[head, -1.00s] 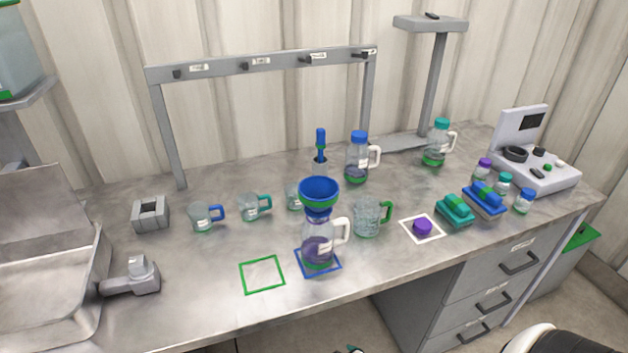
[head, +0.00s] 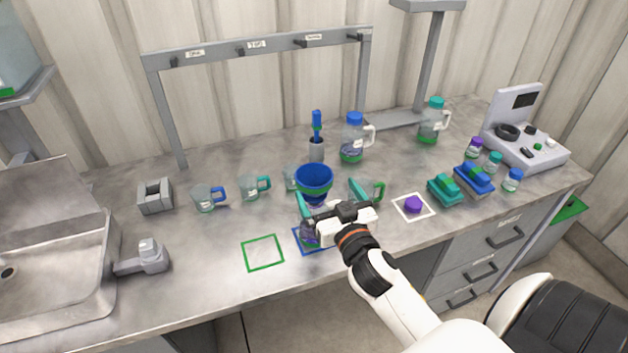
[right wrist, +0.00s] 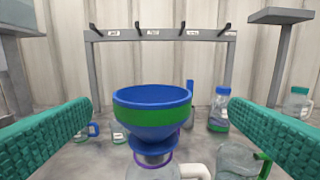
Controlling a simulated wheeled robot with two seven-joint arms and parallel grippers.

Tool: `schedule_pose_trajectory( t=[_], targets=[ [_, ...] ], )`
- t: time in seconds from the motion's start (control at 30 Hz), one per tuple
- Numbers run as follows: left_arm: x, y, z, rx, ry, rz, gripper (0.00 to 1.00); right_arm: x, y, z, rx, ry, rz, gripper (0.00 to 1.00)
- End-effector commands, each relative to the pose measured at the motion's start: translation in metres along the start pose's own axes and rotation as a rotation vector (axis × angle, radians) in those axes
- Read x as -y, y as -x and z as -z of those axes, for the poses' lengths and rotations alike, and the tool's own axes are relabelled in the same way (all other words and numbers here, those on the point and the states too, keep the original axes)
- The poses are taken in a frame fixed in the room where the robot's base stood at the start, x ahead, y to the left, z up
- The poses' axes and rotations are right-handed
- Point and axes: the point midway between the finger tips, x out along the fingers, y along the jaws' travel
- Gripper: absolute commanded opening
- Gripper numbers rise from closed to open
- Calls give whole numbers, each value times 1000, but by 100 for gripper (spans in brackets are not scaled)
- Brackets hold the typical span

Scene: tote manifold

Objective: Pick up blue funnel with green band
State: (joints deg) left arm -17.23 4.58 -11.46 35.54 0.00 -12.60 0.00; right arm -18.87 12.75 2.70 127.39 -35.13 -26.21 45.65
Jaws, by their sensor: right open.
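The blue funnel with a green band (head: 314,182) sits upright on top of a clear jug (head: 310,236) that stands on the blue square outline. In the right wrist view the funnel (right wrist: 153,108) is centred ahead, between the two teal fingers and apart from both. My right gripper (head: 331,200) is open and empty, just in front of the funnel, and hides most of the jug. The jug's white handle (right wrist: 195,171) shows at the bottom of the wrist view. My left gripper is not in view.
A green-handled jug (head: 372,191) stands close to the right of the funnel. Several mugs (head: 204,198) stand to the left. A blue-lidded bottle (head: 352,140) and a rack with hooks (head: 262,45) are behind. The green square outline (head: 263,253) is empty.

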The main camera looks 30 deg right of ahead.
Motion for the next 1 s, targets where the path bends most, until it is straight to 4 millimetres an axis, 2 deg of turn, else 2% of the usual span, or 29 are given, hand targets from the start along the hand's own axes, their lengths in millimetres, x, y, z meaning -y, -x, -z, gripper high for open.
schedule_pose_trajectory(
  t=[0.03,0.27,0.53,0.83,0.87,1.0],
  targets=[
    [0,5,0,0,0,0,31,0,-7,-2,0,2,-1,99],
    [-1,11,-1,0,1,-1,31,-2,-24,0,-3,1,1,99],
    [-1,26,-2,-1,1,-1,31,-8,-62,4,-2,3,1,99],
    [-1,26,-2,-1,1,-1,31,-8,-68,8,-4,1,0,99],
    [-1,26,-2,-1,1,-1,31,-8,-68,8,-4,1,0,98],
    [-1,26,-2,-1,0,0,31,-8,-68,7,-4,1,0,75]
  ],
)
